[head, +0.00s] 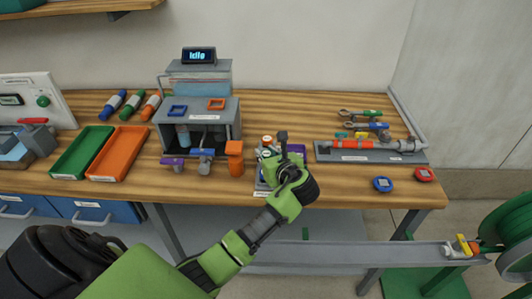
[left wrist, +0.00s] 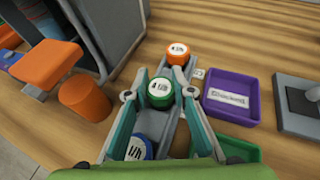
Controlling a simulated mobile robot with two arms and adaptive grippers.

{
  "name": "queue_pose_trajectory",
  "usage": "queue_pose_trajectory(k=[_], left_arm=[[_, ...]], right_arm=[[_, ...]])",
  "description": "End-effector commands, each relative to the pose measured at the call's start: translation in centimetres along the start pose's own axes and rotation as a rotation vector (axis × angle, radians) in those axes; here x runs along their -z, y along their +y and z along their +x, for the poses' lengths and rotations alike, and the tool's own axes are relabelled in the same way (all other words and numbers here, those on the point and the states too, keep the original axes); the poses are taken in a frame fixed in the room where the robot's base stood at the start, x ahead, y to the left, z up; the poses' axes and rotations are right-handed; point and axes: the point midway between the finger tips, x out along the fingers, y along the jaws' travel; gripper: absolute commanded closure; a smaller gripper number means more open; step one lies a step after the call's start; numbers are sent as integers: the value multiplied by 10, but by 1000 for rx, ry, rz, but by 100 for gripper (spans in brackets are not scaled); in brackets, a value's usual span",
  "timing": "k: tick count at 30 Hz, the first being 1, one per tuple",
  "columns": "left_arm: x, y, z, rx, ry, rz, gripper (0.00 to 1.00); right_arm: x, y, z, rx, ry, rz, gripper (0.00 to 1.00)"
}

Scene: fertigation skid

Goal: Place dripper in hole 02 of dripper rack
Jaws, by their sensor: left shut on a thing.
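My left gripper (left wrist: 161,92) is shut on a green dripper (left wrist: 160,89) with a white round "4 l/h" label. It holds the dripper upright over the narrow grey dripper rack (left wrist: 155,122). Whether the dripper is seated in a hole or just above it cannot be told. An orange dripper (left wrist: 178,52) stands at the far end of the rack, and a blue dripper (left wrist: 139,148) at the near end, partly hidden by the gripper. In the head view the left gripper (head: 268,157) and wrist cover most of the rack (head: 260,185). The hole numbers are not readable. My right gripper is not in view.
A purple tray (left wrist: 231,97) lies right of the rack, with a green tray (left wrist: 238,149) nearer. An orange post (head: 235,158) stands close on the left, beside the grey machine (head: 230,110). A pipe assembly (head: 370,152) lies to the right on the wooden bench.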

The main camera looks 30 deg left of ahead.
Motion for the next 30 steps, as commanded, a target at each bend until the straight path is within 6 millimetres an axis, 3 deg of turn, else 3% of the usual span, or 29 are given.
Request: queue_pose_trajectory(k=[10, 11, 12, 22, 26, 30], left_arm=[[3, 0, 1, 0, -2, -1, 88], [3, 0, 1, 0, -2, -1, 70], [2, 0, 1, 0, -2, -2, 61], [0, 0, 0, 1, -2, -3, 61], [0, -1, -16, 3, -2, -2, 61], [1, -1, -45, 4, -1, -3, 61]], right_arm=[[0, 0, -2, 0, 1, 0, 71], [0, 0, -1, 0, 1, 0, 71], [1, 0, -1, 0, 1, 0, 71], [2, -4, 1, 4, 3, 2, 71], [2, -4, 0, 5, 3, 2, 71], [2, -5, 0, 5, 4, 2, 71]])
